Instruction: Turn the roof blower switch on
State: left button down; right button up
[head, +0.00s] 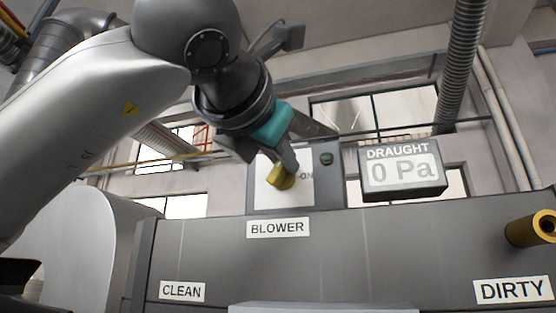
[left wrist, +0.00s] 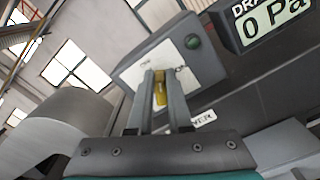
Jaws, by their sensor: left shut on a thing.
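The blower switch box (head: 328,190) is grey with a pale plate, above the "BLOWER" label (head: 278,228). Its yellow switch knob (head: 278,180) sits on the plate, left of the "ON" mark. In the left wrist view the knob (left wrist: 160,93) lies between the two fingers. A dark green lamp (head: 326,158) on the box looks unlit. The draught display (head: 402,170) reads 0 Pa. My right gripper is not in view.
A "CLEAN" label (head: 182,291) is at lower left and a "DIRTY" label (head: 513,290) at lower right of the grey panel (head: 370,240). A yellow cylinder (head: 532,229) juts out at the right. A ribbed duct (head: 461,60) hangs at upper right.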

pick_arm(q)
jog(key=m, duration=0.4)
jog(key=f+m, duration=0.1)
jog(key=m, duration=0.6)
jog(key=shift+s+d+f+m+b, duration=0.15)
jog(key=shift+d+f+m+b, duration=0.05)
jog(key=shift+d+m+b, duration=0.2)
dwell(0.3)
jog(key=c, duration=0.8)
grip_release()
jog(key=shift+c, duration=0.2)
jog(key=b+v, duration=0.3)
jog(key=v, duration=1.2)
jog(key=shift+b, duration=0.4)
jog(key=shift+s, duration=0.1)
